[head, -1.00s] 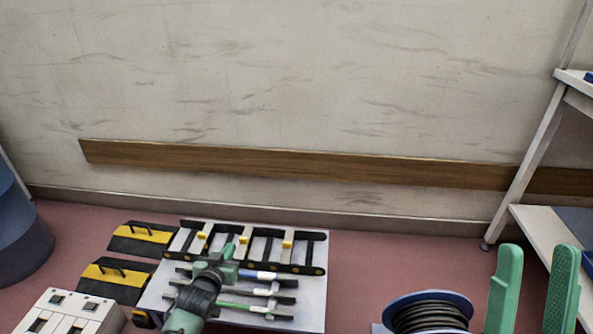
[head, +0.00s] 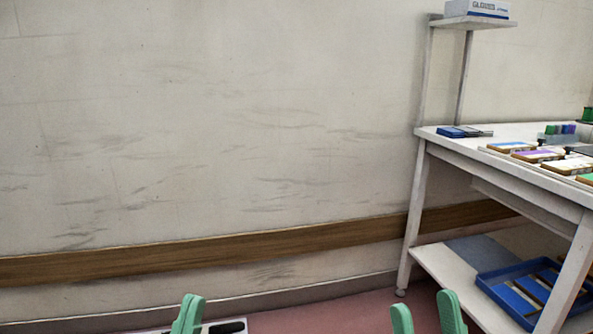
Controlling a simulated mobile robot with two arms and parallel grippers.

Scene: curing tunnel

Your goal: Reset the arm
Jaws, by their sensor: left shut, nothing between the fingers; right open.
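My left gripper (head: 187,314) shows at the bottom edge, left of the middle. Its green fingers are together with nothing between them. My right gripper (head: 426,315) shows at the bottom edge, right of the middle. Its two green fingers stand apart and the gap between them is empty. Both arms behind the fingers are below the picture.
A white workbench (head: 462,146) stands at the right, with several coloured panels on top. Its lower shelf (head: 448,282) holds a blue tray (head: 494,287). A wall with a wooden rail (head: 200,255) runs behind. Pink floor (head: 340,315) is clear between the grippers.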

